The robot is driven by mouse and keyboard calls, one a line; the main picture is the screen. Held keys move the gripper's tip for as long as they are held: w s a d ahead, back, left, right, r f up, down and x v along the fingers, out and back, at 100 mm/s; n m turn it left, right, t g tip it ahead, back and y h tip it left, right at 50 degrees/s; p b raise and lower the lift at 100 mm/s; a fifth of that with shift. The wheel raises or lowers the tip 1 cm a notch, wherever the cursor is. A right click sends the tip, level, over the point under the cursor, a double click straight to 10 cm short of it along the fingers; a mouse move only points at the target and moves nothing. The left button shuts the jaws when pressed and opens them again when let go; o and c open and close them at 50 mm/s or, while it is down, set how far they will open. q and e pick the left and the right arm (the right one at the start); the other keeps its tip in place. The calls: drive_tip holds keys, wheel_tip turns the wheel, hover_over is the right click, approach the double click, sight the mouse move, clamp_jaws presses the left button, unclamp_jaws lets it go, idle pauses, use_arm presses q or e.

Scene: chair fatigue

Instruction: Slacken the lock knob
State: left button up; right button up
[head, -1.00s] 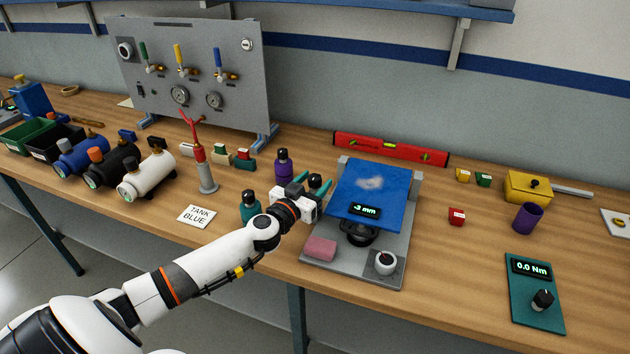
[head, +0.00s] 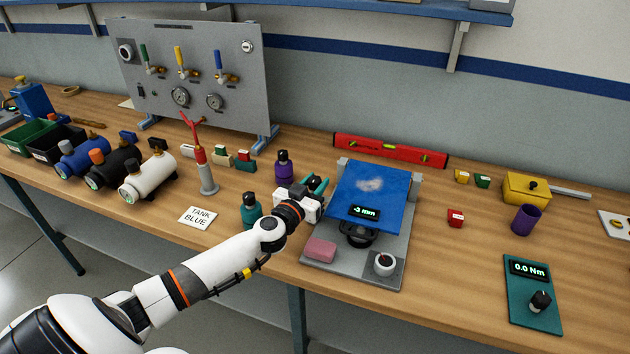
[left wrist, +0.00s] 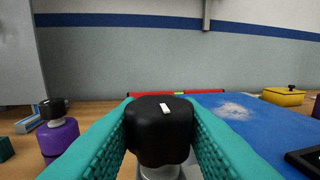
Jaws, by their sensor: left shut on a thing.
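The lock knob (left wrist: 160,130) is black with a white mark on top and sits on a pale metal stem in the left wrist view. The teal fingers of my left gripper (left wrist: 160,134) are shut on it, one on each side. In the head view my left gripper (head: 318,185) is at the left edge of the blue tilted plate (head: 372,190), and the knob is hidden there by the gripper. The plate's display reads about -3 mm. My right gripper is not in view.
The grey base (head: 338,270) carries a pink block (head: 320,249), a black knob (head: 357,235) and a white dial (head: 384,263). A purple bottle (head: 283,168) and a teal bottle (head: 250,208) stand close left of my gripper. A torque meter (head: 530,285) reads 0.0 Nm.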

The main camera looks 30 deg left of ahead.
use_arm(q)
drive_tip(key=n+g+y+p, duration=0.1)
drive_tip(key=y+p, duration=0.1)
drive_tip(key=p, duration=0.1)
drive_tip(key=n+g+y+p, duration=0.1)
drive_tip(key=n+y+p, duration=0.1)
drive_tip(key=y+p, duration=0.1)
drive_tip(key=n+y+p, duration=0.2)
drive_tip(key=y+p, duration=0.1)
drive_tip(key=shift+d+r+g+p, duration=0.15)
drive_tip(key=shift+r+g+p, duration=0.1)
drive_tip(key=shift+g+p, duration=0.15)
drive_tip(key=shift+f+n+g+y+p, duration=0.1)
drive_tip(key=shift+n+g+y+p, duration=0.2)
drive_tip(key=shift+n+y, duration=0.3)
drive_tip(key=shift+n+g+y, duration=0.5)
drive_tip(key=shift+f+n+g+y, duration=0.2)
drive_tip(key=shift+n+g+y, duration=0.6)
drive_tip(key=shift+g+y, duration=0.1)
drive_tip(key=shift+f+n+g+y+b, duration=0.1)
drive_tip(key=shift+n+g+y+b, duration=0.25)
drive_tip(key=shift+n+g+y, duration=0.65)
drive_tip(key=shift+n+g+y+b, duration=0.3)
drive_tip(key=shift+n+g, duration=0.2)
drive_tip(key=shift+g, duration=0.5)
drive_tip(key=o, duration=1)
